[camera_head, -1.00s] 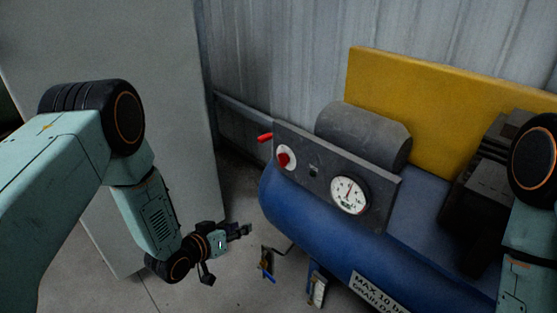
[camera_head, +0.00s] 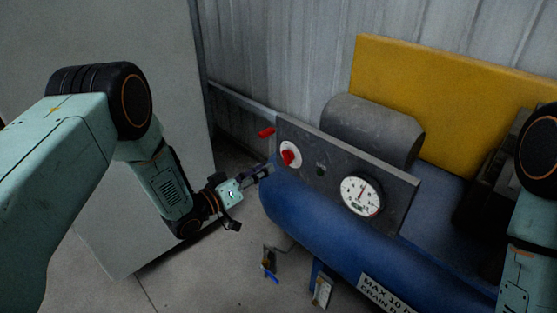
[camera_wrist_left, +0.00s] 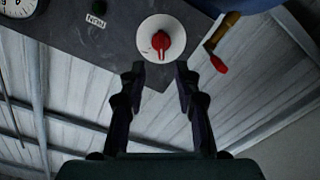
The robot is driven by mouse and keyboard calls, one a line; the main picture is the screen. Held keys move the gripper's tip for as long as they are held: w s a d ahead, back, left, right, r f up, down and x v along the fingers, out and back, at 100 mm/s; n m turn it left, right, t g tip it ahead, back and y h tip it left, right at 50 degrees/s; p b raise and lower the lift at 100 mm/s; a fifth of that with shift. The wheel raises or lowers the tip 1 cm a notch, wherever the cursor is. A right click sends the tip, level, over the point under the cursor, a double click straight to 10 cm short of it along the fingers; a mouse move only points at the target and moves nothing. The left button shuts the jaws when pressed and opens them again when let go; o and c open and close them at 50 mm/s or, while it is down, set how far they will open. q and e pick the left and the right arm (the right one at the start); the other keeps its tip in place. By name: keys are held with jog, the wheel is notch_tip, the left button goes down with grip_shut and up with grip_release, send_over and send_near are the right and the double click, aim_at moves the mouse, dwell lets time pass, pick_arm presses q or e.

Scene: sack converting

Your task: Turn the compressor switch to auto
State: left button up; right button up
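The compressor switch is a red knob (camera_head: 288,158) on a white round plate on the dark panel (camera_head: 335,172). In the left wrist view the red knob (camera_wrist_left: 161,41) sits beyond the two fingertips, about midway between them. My left gripper (camera_head: 268,168) is just left of and below the knob in the head view; in the wrist view its fingers (camera_wrist_left: 160,78) are apart with nothing between them. It appears not to touch the knob. The switch markings are too small to read. My right arm (camera_head: 533,200) shows at the right edge; its gripper is out of the picture.
A red-tipped lever (camera_head: 266,132) juts out beside the panel, close to the switch. A gauge (camera_head: 362,196) is on the panel's right part. The blue tank (camera_head: 320,218) lies below. A grey cabinet (camera_head: 110,225) stands behind my left arm. Open floor lies between cabinet and tank.

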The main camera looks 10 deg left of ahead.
aim_at(283, 158)
pick_arm(q)
jog(key=b+x, duration=0.2)
jog(key=x, duration=0.4)
jog(key=shift+w+d, duration=0.2)
jog(key=shift+w+f, duration=0.1)
jog(key=shift+w, duration=0.05)
jog(key=shift+c, duration=0.2)
grip_shut()
